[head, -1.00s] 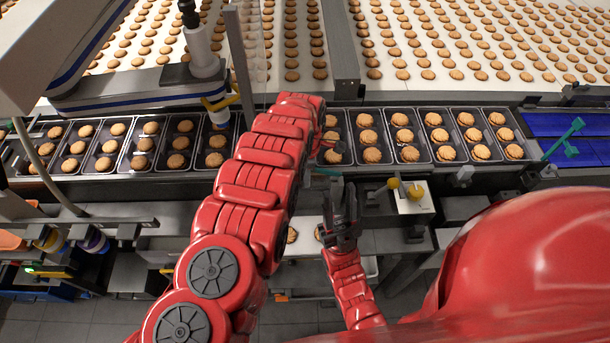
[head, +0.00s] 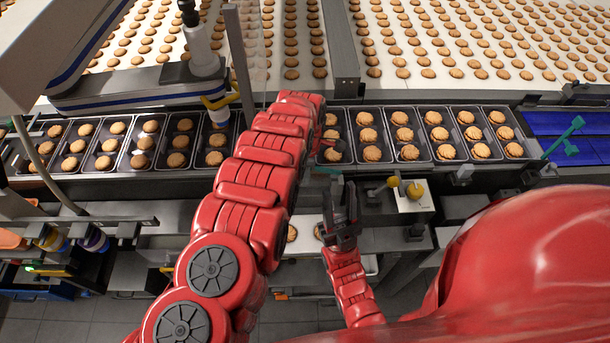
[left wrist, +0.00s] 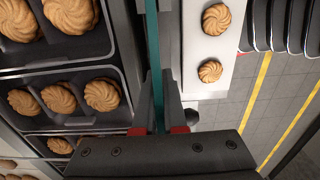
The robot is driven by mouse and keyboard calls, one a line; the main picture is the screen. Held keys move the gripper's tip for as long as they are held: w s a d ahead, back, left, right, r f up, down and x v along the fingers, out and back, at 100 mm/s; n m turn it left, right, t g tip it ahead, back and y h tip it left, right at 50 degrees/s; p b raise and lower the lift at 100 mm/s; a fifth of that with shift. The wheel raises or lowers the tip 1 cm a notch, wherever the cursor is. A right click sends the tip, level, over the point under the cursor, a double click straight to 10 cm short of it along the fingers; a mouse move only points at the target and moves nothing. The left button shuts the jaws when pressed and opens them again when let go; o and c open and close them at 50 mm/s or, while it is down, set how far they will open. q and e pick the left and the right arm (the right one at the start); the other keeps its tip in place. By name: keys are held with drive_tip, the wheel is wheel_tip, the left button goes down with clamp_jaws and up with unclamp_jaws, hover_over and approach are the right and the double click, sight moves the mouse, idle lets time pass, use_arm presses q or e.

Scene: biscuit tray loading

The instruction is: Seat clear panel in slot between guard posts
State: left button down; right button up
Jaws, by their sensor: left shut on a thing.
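My left gripper (left wrist: 167,115) is shut on the clear panel (left wrist: 154,60), which shows nearly edge-on as a thin teal strip in the left wrist view. In the head view my red left arm reaches over the tray line and hides most of that gripper; a small teal edge (head: 328,170) shows beside its end. A grey upright post (head: 239,65) stands left of the arm with a faint clear sheet beside it. I cannot make out the slot or a second guard post for sure. My right gripper (head: 339,212) has its fingers apart and looks empty, below the tray line.
Black trays of biscuits (head: 408,157) run across the middle, with biscuit-covered white belts behind. A white surface with two biscuits (left wrist: 212,72) lies right of the panel in the left wrist view.

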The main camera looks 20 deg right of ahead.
use_arm(q)
drive_tip(key=shift+r, duration=0.1)
idle(0.8)
wheel_tip(320, 180, up, 10)
drive_tip(key=p, duration=0.4)
drive_tip(key=shift+p, duration=0.3)
wheel_tip(320, 180, down, 10)
drive_tip(key=b, duration=0.4)
drive_tip(key=shift+s+a+b, duration=0.1)
drive_tip(key=shift+b, duration=0.25)
drive_tip(key=shift+d, duration=0.2)
drive_tip(key=c, duration=1)
unclamp_jaws()
drive_tip(key=shift+a, duration=0.1)
